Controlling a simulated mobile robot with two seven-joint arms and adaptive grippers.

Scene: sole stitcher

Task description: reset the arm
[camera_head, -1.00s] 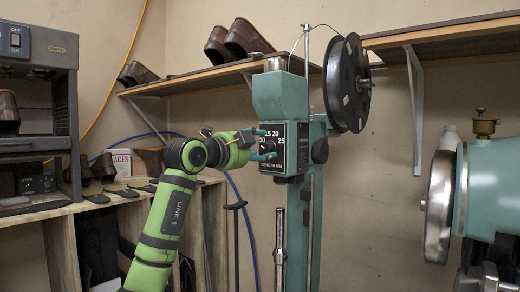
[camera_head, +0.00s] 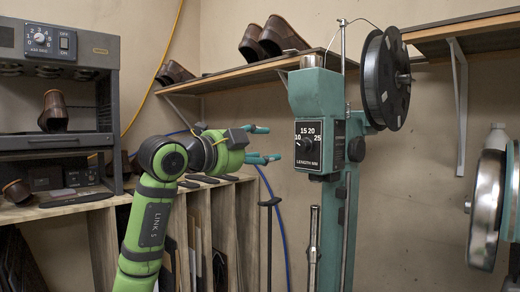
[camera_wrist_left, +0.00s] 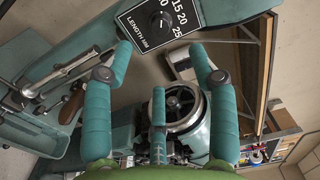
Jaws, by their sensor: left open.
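My left gripper (camera_head: 272,144), green with teal fingers, is open and empty. It is at the end of my green left arm, to the left of the teal stitching machine (camera_head: 318,92) and apart from it. The machine has a black LENGTH MM dial panel (camera_head: 308,158) with a dark round knob and the marks 10, 15, 20 and 25. In the left wrist view the open gripper fingers (camera_wrist_left: 160,60) stand wide apart with nothing between their tips, and the dial panel (camera_wrist_left: 160,22) lies beyond them at the top. My right gripper is in neither view.
A grey cabinet (camera_head: 107,105) and a wooden bench stand at the left. A shelf with brown shoes (camera_head: 270,38) is on the wall behind. A large black reel (camera_head: 387,80) is on the machine, and a metal handwheel (camera_head: 487,208) is at the right. A blue cable hangs behind the gripper.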

